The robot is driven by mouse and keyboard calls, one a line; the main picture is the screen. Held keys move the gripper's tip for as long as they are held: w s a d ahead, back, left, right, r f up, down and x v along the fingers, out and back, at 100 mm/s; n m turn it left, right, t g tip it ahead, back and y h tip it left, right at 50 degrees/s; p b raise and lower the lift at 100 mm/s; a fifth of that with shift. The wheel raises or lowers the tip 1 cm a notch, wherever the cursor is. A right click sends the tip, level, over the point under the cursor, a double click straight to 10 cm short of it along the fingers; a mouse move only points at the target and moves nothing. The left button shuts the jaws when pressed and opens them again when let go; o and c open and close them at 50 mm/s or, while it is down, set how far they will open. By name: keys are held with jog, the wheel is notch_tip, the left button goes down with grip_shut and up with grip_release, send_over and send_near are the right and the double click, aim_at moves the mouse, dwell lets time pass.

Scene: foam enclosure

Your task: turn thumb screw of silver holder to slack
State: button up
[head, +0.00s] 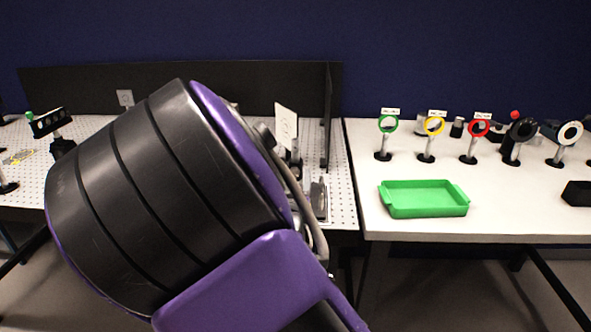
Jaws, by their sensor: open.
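I cannot clearly pick out the silver holder or its thumb screw. A small grey metallic object (318,198) stands near the front right edge of the perforated board, partly beside my arm; I cannot tell if it is the holder. Behind it a white card (286,126) stands upright on a mount. My large black and purple arm link fills the middle left of the head view and hides much of the board. My gripper is not visible.
A green tray (424,212) lies on the white table at right. Behind it stand posts with green (388,124), yellow (433,126) and red rings (479,128). A black panel (328,115) borders the perforated board. A black mount (50,124) stands at far left.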

jog(key=shift+w, duration=0.25)
grip_shut()
dwell(0.3)
